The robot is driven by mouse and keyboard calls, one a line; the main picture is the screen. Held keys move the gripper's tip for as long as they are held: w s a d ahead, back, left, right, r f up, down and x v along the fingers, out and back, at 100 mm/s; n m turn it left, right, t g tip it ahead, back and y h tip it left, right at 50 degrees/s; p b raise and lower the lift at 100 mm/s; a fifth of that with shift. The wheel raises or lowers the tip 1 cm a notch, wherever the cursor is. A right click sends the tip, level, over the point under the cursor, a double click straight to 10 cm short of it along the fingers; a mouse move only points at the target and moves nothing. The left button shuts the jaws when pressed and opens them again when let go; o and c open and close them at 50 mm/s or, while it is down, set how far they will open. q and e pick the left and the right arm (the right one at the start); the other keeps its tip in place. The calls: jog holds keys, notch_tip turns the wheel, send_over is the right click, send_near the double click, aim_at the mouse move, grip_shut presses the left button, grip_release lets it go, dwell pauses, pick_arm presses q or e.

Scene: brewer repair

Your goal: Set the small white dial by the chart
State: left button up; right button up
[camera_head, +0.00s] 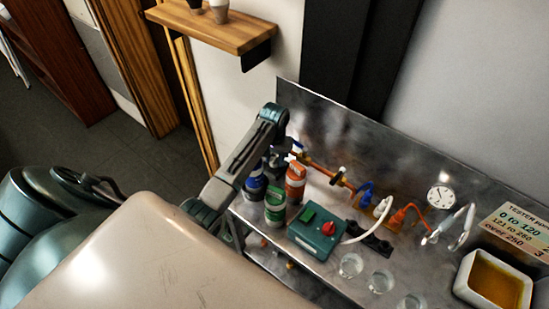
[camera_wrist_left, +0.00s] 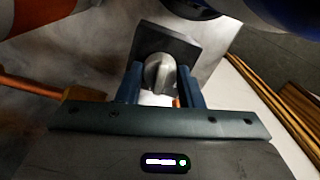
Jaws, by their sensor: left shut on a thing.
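My left gripper (camera_head: 276,158) is low at the back panel, behind the bottles, and its fingertips are mostly hidden in the head view. In the left wrist view its two blue fingers (camera_wrist_left: 158,78) are shut on a rounded pale grey knob (camera_wrist_left: 157,70), in front of a dark square plate (camera_wrist_left: 168,45). I cannot tell for sure that this knob is the small white dial. The chart (camera_head: 520,232) hangs at the right and lists ranges such as 0 to 120. A round white gauge (camera_head: 440,197) is on the panel left of it; its reading is too small to tell.
Blue, green and orange bottles (camera_head: 275,205) stand close to my left gripper. A teal box (camera_head: 316,242) with a red knob, several glasses (camera_head: 350,265) and a square white dish (camera_head: 466,277) of amber liquid fill the counter. Pipes run along the metal back panel (camera_head: 330,125).

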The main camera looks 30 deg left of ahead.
aim_at(275, 158)
pick_arm(q)
jog(key=shift+w+r, duration=0.1)
jog(key=shift+r, duration=0.05)
jog(key=o, duration=1)
jog(key=shift+c, duration=0.2)
jog(key=shift+r, duration=0.4)
notch_tip(275, 158, up, 7)
jog(key=b, duration=0.3)
jog(key=shift+f, duration=0.2)
notch_tip(275, 158, up, 2)
jog(key=shift+p, duration=0.75)
jog(key=shift+r+p, duration=0.6)
jog(key=shift+r, duration=0.1)
jog(key=shift+f, duration=0.1)
